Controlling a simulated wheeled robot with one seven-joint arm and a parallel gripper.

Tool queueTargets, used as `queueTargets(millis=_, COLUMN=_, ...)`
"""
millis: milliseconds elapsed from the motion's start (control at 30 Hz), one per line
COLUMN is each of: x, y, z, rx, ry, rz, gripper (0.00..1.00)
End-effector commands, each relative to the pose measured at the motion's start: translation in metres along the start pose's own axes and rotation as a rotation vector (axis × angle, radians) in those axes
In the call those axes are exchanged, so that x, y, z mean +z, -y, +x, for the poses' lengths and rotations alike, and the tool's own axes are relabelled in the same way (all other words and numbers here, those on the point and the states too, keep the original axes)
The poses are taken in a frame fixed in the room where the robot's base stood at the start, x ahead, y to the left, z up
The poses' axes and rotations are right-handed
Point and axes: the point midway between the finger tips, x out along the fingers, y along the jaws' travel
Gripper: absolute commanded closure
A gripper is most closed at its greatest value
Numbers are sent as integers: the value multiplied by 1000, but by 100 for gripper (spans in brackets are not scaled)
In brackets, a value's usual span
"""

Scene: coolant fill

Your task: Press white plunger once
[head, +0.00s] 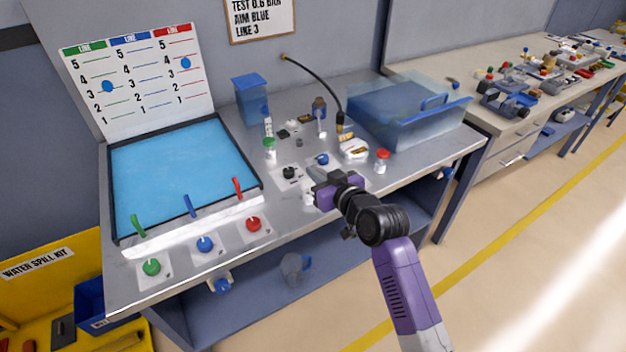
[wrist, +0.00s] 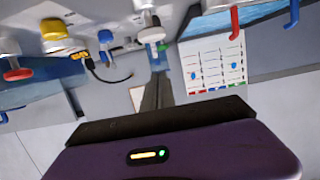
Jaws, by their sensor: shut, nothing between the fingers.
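A small white knob (head: 309,198), which looks like the white plunger, shows at the bench's front edge, just below my gripper (head: 315,174) and partly covered by it. In the wrist view a white knob on a short stem (wrist: 151,34) stands out from the panel, just past the tips of my gripper (wrist: 158,74). The fingers are together and empty. A small gap seems to lie between the fingertips and the white knob; I cannot tell for sure whether they touch.
A black knob (head: 289,172) and a blue knob (head: 321,159) are close to my gripper. Red (head: 253,224), blue (head: 205,244) and green (head: 151,267) knobs line the front left.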

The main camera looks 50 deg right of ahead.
Motion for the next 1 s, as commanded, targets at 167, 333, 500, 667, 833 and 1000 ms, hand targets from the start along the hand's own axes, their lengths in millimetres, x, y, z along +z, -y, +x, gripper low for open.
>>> queueTargets(millis=167, x=17, y=0, z=17, rx=0, ry=6, rz=1, gripper=100)
queueTargets(millis=333, x=33, y=0, z=21, rx=0, ry=2, rz=0, gripper=100)
queueTargets(millis=500, x=39, y=0, z=22, rx=0, ry=1, rz=0, gripper=100)
queueTargets(millis=667, x=40, y=0, z=22, rx=0, ry=1, rz=-1, gripper=100)
queueTargets(millis=833, x=41, y=0, z=22, rx=0, ry=1, rz=-1, gripper=100)
queueTargets(millis=1000, x=53, y=0, z=26, rx=0, ry=1, rz=-1, gripper=100)
